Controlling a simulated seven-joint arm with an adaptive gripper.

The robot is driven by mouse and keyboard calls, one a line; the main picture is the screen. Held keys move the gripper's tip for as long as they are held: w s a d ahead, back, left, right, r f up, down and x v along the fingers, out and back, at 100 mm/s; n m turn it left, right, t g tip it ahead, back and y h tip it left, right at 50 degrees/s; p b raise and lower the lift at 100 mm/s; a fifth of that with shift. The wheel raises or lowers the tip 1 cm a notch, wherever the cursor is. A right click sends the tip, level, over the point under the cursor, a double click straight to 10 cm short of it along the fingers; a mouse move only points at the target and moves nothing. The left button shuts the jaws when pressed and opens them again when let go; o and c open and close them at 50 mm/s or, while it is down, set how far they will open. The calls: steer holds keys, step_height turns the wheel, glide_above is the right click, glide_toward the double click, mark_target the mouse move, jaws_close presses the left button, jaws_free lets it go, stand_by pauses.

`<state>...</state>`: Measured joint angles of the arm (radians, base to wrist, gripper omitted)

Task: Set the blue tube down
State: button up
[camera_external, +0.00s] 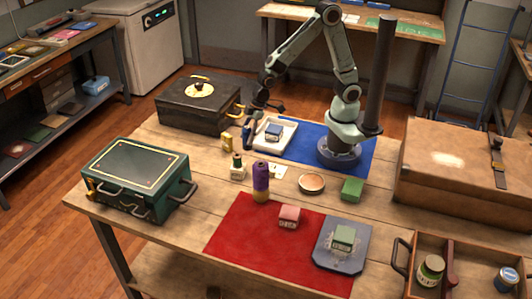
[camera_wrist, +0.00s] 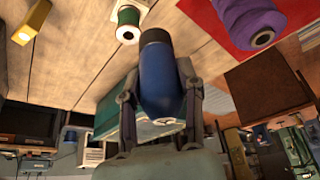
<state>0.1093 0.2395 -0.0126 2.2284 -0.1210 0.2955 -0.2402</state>
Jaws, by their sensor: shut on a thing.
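A blue tube (camera_wrist: 160,78) with a dark end fills the middle of the wrist view. The two fingers of my gripper (camera_wrist: 160,92) are on either side of it, shut on it. In the external view my gripper (camera_external: 254,112) is at the left end of my arm, above the back part of the table. The tube (camera_external: 248,134) shows there only as a small dark blue shape below the gripper, left of the white tray. I cannot tell whether its lower end touches the table.
A white tray (camera_external: 262,145) with a blue block (camera_external: 273,132) is close on the right. A yellow box (camera_external: 227,142), green spool (camera_external: 238,172) and purple spool (camera_external: 261,178) stand nearby. A dark case (camera_external: 190,108) is to the left. Red cloth (camera_external: 235,235) lies in front.

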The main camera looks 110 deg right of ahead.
mark_target(245, 128)
step_height(245, 128, up, 5)
steer(key=shift+f, duration=0.15)
steer(key=s+a+n+g+y, duration=0.1)
steer(key=s+a+n+y, duration=0.1)
steer(key=a+n, duration=0.6)
steer(key=s+a+n+g+y, duration=0.1)
steer(key=s+a+n+g, duration=0.15)
steer(key=a, duration=0.95)
steer(key=shift+n+t, duration=0.45)
steer(key=w+a+f, duration=0.2)
steer(key=w+f, duration=0.2)
steer(key=f, duration=0.1)
steer(key=w+a+f, duration=0.3)
steer(key=w+f, duration=0.1)
steer(key=f, duration=0.1)
steer(key=w+a+f, duration=0.2)
steer(key=w+f, duration=0.2)
steer(key=f, duration=0.1)
steer(key=shift+w+a, duration=0.2)
steer(key=shift+w+a+f, duration=0.1)
steer(key=shift+w+f, duration=0.05)
steer(key=shift+f, duration=0.75)
steer(key=shift+w+a+f, duration=0.1)
steer(key=shift+f, duration=0.75)
steer(key=shift+f, duration=0.15)
